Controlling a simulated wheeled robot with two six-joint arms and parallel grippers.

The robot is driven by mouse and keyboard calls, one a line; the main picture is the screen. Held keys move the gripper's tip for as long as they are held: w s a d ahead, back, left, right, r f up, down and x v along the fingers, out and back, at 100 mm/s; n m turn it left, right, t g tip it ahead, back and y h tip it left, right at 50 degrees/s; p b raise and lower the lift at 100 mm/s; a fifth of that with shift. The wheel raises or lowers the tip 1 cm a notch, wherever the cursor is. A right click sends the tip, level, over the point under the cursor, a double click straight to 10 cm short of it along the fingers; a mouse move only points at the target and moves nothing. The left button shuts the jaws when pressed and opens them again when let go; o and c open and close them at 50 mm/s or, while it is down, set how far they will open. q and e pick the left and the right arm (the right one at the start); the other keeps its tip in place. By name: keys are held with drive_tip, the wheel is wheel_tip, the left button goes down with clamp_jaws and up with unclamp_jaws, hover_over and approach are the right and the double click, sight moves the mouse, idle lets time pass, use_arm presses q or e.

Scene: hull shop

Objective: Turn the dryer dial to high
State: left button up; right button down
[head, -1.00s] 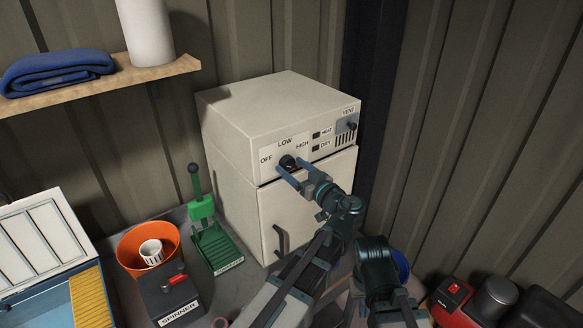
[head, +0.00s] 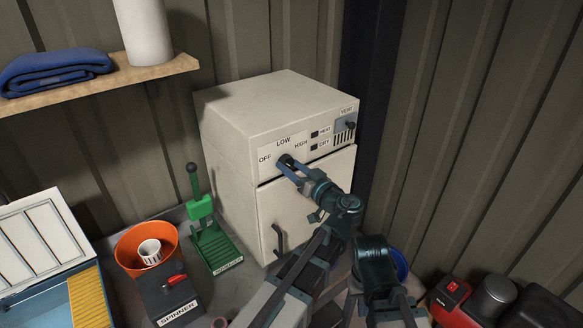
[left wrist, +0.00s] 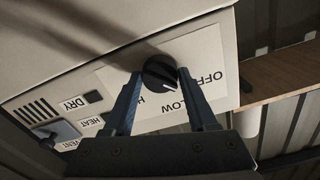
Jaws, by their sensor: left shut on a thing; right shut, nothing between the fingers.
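The cream dryer (head: 228,140) stands against the corrugated wall. Its black dial (left wrist: 160,72) sits on a white plate marked OFF, LOW and HIGH. My left gripper (head: 287,162) is shut on the dial, with a finger on either side of it. In the left wrist view the picture is upside down and the fingers flank the dial. In the head view the fingers mostly hide the dial. My right arm shows at the lower right, but its fingers do not show.
HEAT and DRY indicators and a vent lever (head: 350,125) are right of the dial. A green press (head: 203,207), orange bowl (head: 129,250) and spinner box (head: 160,295) stand left of the dryer. A wooden shelf (head: 150,75) is at upper left.

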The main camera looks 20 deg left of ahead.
use_arm(q)
drive_tip(key=m, duration=0.5)
drive_tip(key=shift+m, duration=0.4)
drive_tip(key=m, duration=1)
drive_tip(key=shift+m, duration=2.5)
drive_tip(key=shift+f, duration=0.1)
drive_tip(key=o, duration=1.4)
drive_tip(key=shift+c, duration=0.2)
